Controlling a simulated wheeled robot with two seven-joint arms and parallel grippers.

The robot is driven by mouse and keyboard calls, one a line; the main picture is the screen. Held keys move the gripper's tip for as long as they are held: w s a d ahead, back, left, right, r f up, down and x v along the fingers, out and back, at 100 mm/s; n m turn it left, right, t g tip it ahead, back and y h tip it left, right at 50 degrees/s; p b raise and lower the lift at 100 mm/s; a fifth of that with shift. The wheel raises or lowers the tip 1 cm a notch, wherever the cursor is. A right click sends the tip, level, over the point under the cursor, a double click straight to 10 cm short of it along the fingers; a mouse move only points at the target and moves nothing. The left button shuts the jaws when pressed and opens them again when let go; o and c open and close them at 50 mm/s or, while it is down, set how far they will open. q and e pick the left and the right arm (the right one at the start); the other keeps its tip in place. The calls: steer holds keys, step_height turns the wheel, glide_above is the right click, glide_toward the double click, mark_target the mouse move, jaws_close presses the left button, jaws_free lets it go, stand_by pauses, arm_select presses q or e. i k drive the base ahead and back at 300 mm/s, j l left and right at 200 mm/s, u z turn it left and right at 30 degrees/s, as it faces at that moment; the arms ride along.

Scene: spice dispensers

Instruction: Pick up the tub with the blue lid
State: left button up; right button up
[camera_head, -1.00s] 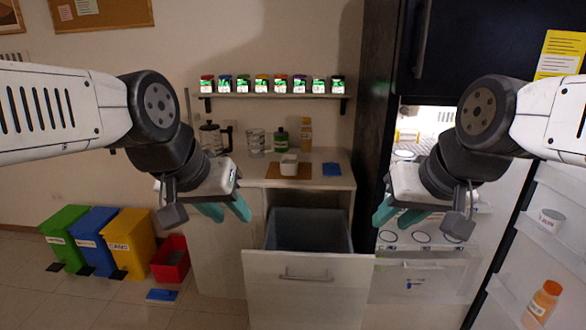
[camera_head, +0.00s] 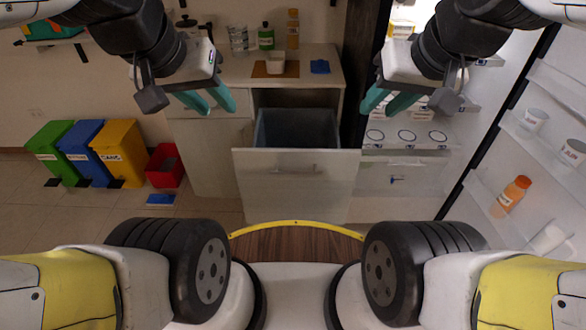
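I cannot make out a tub with a blue lid. A white tub (camera_head: 276,62) stands on a brown board on the counter, and no blue lid shows on it. Two white tubs, an upper one (camera_head: 535,119) and a lower one (camera_head: 573,151), stand on the fridge door shelves; their lids are not clear. My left gripper (camera_head: 214,110) is open and empty, in front of the counter's left part. My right gripper (camera_head: 379,114) is open and empty, in front of the open fridge.
An open drawer (camera_head: 297,162) juts out below the counter (camera_head: 228,72). A blue cloth (camera_head: 320,67) lies on the counter. Colored bins (camera_head: 122,150) and a red box (camera_head: 165,168) stand at left. An orange bottle (camera_head: 512,195) is in the fridge door.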

mark_target(276, 60)
steer(key=i+j+z, duration=0.1)
steer(key=z, duration=0.4)
steer(key=j+z, duration=0.3)
steer(key=z, duration=0.15)
steer(key=j+z, duration=0.25)
steer(key=z, duration=0.25)
steer(key=j+z, duration=0.15)
steer(key=j, duration=0.35)
steer(key=k+j+z, duration=0.1)
steer(key=j, duration=0.45)
steer(key=j+z, duration=0.15)
steer(key=j, duration=0.35)
steer(key=k+j+z, duration=0.15)
steer(key=j, duration=1.3)
